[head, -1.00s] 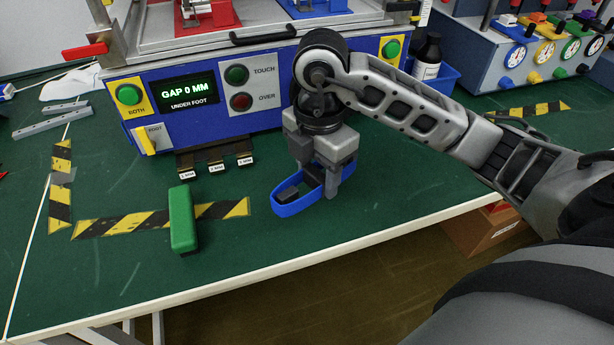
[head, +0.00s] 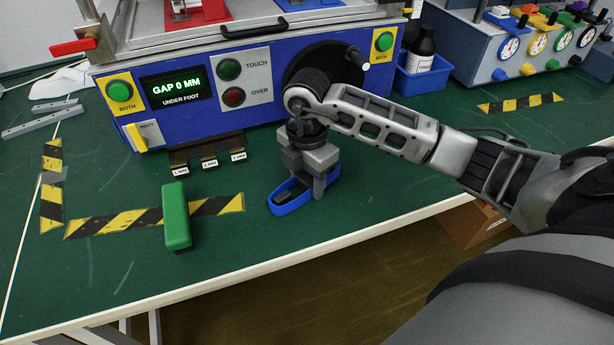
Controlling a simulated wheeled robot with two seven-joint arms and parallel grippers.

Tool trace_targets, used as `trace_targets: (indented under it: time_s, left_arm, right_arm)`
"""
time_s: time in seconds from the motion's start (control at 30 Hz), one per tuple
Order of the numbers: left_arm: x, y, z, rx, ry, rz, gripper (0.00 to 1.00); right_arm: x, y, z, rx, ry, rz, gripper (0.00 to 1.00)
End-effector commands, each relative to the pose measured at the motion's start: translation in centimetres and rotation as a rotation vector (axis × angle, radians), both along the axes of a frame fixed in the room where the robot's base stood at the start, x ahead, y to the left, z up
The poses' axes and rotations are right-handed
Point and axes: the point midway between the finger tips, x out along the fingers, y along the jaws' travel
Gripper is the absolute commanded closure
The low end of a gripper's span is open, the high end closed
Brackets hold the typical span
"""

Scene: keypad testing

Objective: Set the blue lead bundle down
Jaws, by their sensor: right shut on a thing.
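The blue lead bundle (head: 291,208) is a blue loop with a dark piece inside, near the front edge of the green bench in the head view. My right gripper (head: 318,190) points down and is shut on the right part of its rim. The bundle is at or very close to the bench top; I cannot tell whether it touches. The gripper hides part of the bundle's far right side. My left gripper is not in view.
A green block (head: 176,216) lies left on yellow-black tape (head: 110,224). The blue test machine (head: 208,112) stands behind, with small labelled gauges (head: 208,162) at its foot. A blue bin (head: 425,78) holds a dark bottle (head: 421,50). The bench right of the gripper is clear.

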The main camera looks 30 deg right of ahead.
Motion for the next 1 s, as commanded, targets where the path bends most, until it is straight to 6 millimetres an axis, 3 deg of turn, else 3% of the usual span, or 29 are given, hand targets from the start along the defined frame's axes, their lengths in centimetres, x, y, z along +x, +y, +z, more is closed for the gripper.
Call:
trace_targets:
  time_s: [0.1,0.13,0.2,0.6,1.0]
  left_arm:
    - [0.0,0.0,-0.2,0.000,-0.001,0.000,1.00]
    - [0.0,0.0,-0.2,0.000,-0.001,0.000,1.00]
    - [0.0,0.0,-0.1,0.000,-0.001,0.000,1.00]
    - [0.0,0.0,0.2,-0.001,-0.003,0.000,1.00]
    - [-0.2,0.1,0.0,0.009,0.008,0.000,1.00]
  right_arm:
    - [0.0,0.0,-0.4,0.000,0.000,0.000,0.76]
    - [0.0,0.0,-0.4,0.000,0.000,0.000,0.48]
    - [0.0,0.0,-0.3,0.000,0.000,0.000,0.29]
    - [0.1,0.0,0.6,0.001,-0.003,0.000,0.29]
    - [0.1,0.0,8.6,0.001,-0.006,0.000,0.29]
